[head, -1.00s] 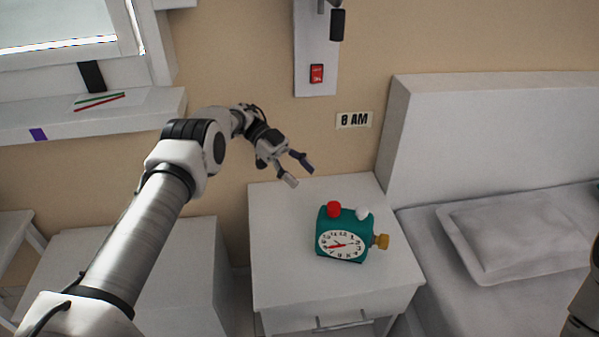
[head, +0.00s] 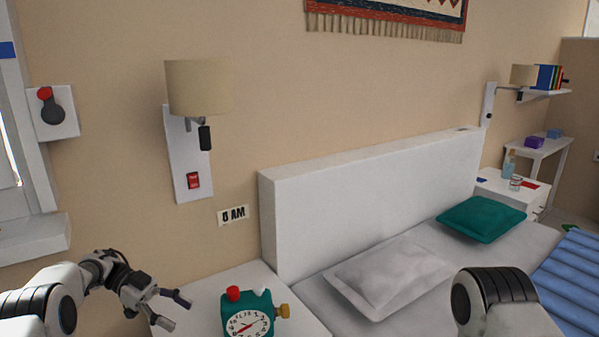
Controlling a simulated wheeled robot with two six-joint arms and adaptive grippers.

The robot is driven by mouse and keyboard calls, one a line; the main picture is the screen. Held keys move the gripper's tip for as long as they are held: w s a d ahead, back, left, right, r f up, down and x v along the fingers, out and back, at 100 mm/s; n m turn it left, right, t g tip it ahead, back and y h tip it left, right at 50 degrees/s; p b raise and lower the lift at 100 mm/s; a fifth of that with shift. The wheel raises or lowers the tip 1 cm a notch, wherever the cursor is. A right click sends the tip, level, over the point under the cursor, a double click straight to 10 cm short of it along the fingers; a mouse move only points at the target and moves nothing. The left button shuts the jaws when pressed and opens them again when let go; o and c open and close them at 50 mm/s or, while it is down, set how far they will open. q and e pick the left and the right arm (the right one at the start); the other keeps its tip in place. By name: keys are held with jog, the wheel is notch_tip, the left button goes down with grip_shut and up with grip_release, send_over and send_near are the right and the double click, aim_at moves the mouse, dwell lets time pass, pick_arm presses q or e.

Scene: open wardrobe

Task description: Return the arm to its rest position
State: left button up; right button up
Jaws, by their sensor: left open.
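My left gripper (head: 178,313) is open and empty at the lower left in the head view. It is left of the teal alarm clock (head: 248,313) and apart from it. The clock has a white face, a red button and a white button on top, and a yellow knob on its right side. It stands on the white nightstand (head: 190,292), whose lower part is cut off by the frame. My right arm shows at the lower right, but its gripper is out of view.
The bed's white headboard (head: 370,195) stands right of the nightstand. A grey pillow (head: 388,274) and a green pillow (head: 481,219) lie on the bed. A window sill (head: 35,238) juts out at left.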

pick_arm(q)
jog(key=s+d+r+n+t+h+p, duration=0.1)
jog(key=s+d+n+t+h+p, duration=0.2)
jog(key=d, duration=0.5)
jog(key=d+r+n+t+h+p, duration=0.25)
jog(key=d+n, duration=0.25)
jog(key=d, duration=0.3)
jog(key=s+d+f+n+t+y+p, duration=0.25)
jog(key=f+n+t+y, duration=0.25)
jog(key=f+n+t, duration=0.25)
jog(key=s+a+f+n+g+y, duration=0.1)
jog(key=s+a+f+n+y, duration=0.25)
jog(key=s, duration=0.25)
jog(key=s+a+f+n+g+y, duration=0.25)
jog(key=s+f+y, duration=0.2)
jog(key=s, duration=0.25)
jog(key=s+a+f+g+y, duration=0.1)
jog(key=s+a+g+y, duration=0.1)
jog(key=s, duration=0.7)
jog(key=s+a+f+g+y, duration=0.1)
jog(key=s+a+g+y, duration=0.2)
jog(key=s+a, duration=0.4)
jog(key=s+g, duration=0.1)
jog(key=s, duration=0.2)
jog(key=shift+s+f+y, duration=0.25)
jog(key=shift+f+y, duration=0.1)
pick_arm(e)
notch_tip(320, 180, up, 9)
jog(key=shift+w, duration=0.2)
